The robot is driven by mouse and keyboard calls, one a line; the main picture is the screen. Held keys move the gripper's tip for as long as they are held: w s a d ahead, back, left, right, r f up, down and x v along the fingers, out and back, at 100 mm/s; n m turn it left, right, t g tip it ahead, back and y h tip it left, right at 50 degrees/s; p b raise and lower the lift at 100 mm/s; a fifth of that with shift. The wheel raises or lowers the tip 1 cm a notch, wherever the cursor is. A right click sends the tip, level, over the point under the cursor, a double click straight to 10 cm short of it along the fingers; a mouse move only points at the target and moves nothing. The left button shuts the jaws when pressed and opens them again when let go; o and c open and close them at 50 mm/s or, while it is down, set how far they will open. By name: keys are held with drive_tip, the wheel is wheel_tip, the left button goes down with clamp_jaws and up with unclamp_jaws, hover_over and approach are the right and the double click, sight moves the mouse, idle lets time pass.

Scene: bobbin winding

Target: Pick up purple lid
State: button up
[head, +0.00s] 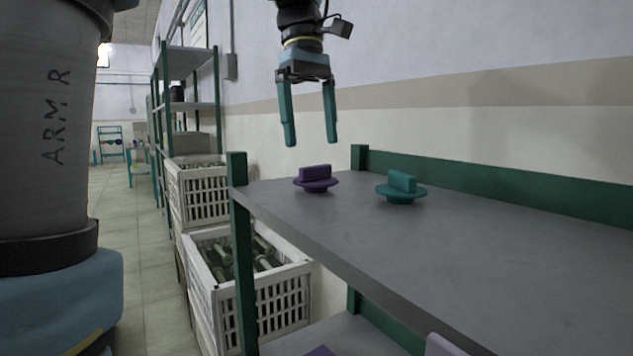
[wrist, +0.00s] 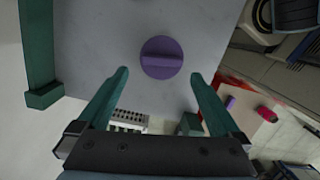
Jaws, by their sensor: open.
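The purple lid (head: 316,180) sits on the grey shelf top near its far left corner in the head view. It is a round disc with a raised bar handle. In the wrist view the purple lid (wrist: 162,58) shows from above, past the fingertips and roughly centred between them, with the bar running left to right. My gripper (head: 310,144) is open and empty, above the lid and apart from it. Its two teal fingers also show in the wrist view (wrist: 159,73). A teal lid (head: 401,187) of the same shape sits to the right of the purple one.
The grey shelf top (head: 440,250) is clear at the right and front. A green post (head: 239,170) rises at its left corner and a green rail (head: 480,181) runs along the back. White crates (head: 260,275) with bobbins stand left of the shelf, below its top.

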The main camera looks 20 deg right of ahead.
sight(316, 179)
drive_tip(key=shift+s+d+f+p, duration=0.1)
drive_tip(key=shift+s+f+p, duration=0.15)
drive_tip(key=shift+f, duration=1.1)
drive_tip(key=shift+s+f+p, duration=0.1)
drive_tip(key=shift+s+f, duration=0.25)
drive_tip(key=shift+f, duration=0.95)
drive_tip(key=shift+c, duration=0.4)
drive_tip(key=c, duration=1.1)
drive_tip(key=shift+r, duration=0.15)
